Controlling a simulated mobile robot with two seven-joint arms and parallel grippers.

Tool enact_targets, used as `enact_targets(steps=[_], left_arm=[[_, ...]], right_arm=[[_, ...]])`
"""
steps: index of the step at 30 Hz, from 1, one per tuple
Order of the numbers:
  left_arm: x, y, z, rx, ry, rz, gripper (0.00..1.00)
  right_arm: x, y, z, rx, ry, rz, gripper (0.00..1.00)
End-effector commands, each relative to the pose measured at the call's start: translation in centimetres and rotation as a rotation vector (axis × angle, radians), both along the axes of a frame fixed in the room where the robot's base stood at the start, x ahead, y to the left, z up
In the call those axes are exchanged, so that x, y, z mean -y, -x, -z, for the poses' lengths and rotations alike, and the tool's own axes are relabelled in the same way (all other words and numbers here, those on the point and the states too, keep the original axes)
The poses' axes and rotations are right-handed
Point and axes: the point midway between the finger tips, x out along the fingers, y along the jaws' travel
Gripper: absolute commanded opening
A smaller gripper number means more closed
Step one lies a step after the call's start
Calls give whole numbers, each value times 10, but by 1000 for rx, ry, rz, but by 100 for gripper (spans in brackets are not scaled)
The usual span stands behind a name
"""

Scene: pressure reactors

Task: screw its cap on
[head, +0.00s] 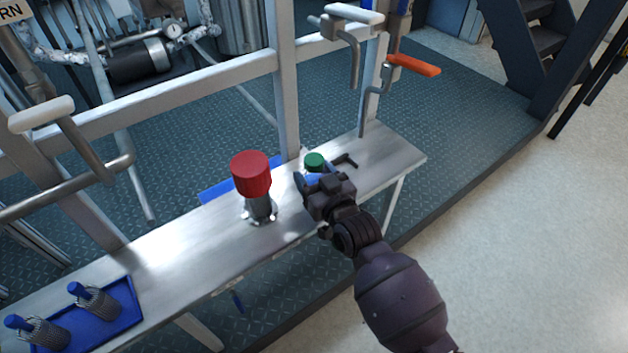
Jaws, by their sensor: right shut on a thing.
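A thing with a round green top (314,161) is at my right gripper (313,176), over the right part of the metal bench. The gripper's fingers are closed around it, with a little blue showing between them. Most of what is below the green top is hidden by the gripper, so I cannot tell whether the top is a separate cap. A large red cylindrical cap (251,174) sits over a grey metal post (261,207) with a flanged foot on the bench, left of the gripper. My left gripper is not in view.
The narrow metal bench (190,250) has a blue tray (128,318) with two blue-topped mesh cylinders (96,300) at lower left. A small black handled part (345,160) lies near the gripper. Frame rails and an orange-handled lever (414,65) stand behind. Floor is open at right.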

Motion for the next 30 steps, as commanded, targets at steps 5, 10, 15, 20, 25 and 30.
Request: enact_targets(steps=[5, 10, 15, 20, 25, 30], left_arm=[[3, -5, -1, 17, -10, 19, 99], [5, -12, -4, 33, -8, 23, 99], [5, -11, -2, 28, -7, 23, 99], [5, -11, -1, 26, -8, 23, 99], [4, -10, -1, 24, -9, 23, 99], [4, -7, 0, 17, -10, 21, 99]], right_arm=[[0, 1, 24, -4, -1, 0, 0], [0, 0, 20, 2, -1, 0, 0], [0, 0, 22, 0, -1, 0, 0], [0, 0, 24, 0, -1, 0, 69], [0, 0, 24, 0, -1, 0, 83], [0, 0, 24, 0, -1, 0, 83]])
